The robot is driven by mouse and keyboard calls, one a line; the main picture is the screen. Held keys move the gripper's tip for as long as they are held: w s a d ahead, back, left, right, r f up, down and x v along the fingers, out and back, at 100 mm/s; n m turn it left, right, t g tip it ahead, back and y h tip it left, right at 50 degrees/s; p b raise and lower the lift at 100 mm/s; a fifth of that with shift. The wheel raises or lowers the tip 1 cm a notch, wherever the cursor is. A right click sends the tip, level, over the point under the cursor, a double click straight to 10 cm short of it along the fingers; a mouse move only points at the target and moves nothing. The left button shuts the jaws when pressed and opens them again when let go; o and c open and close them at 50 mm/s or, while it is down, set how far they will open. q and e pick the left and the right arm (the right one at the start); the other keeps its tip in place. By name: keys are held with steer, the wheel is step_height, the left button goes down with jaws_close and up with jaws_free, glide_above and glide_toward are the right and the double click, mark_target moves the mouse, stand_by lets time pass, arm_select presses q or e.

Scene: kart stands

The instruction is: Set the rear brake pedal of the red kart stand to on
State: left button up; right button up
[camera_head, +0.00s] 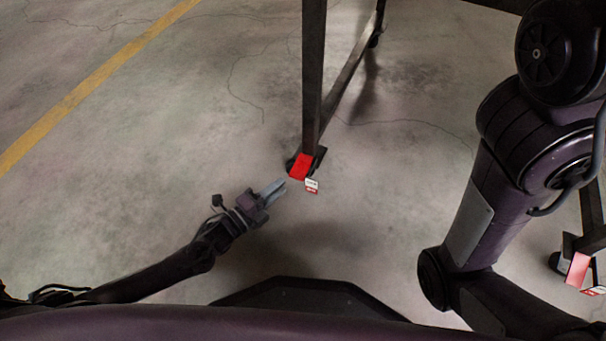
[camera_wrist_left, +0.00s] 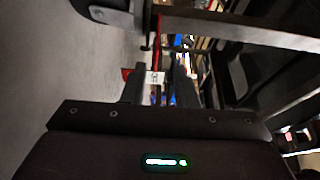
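A red brake pedal (camera_head: 301,166) sits at the foot of the dark upright post of the kart stand (camera_head: 313,80), by its caster. A small red-and-white label (camera_head: 312,185) is beside the pedal. My left gripper (camera_head: 273,189) is just left of and below the pedal in the head view, apart from it. In the left wrist view the fingers (camera_wrist_left: 158,88) are spread with nothing held between them. The label (camera_wrist_left: 155,77) shows in the gap, and a bit of red (camera_wrist_left: 127,74) beside the left finger. My right gripper is out of view.
My right arm covers much of the right side. The concrete floor left of the post is clear, with a yellow line (camera_head: 85,88).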

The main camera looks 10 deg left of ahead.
mark_target(298, 172)
arm_select(q)
steer(key=b+x, duration=0.1)
steer(key=x, duration=0.1)
steer(key=b+x, duration=0.1)
steer(key=x, duration=0.1)
steer(key=b+x, duration=0.2)
steer(key=shift+w+d+f, duration=0.2)
steer(key=shift+w+f, duration=0.1)
steer(key=shift+f, duration=0.1)
steer(key=shift+w+d+r, duration=0.1)
steer(key=shift+w+d, duration=0.35)
steer(key=shift+w, duration=0.05)
jaws_close()
stand_by(0.7)
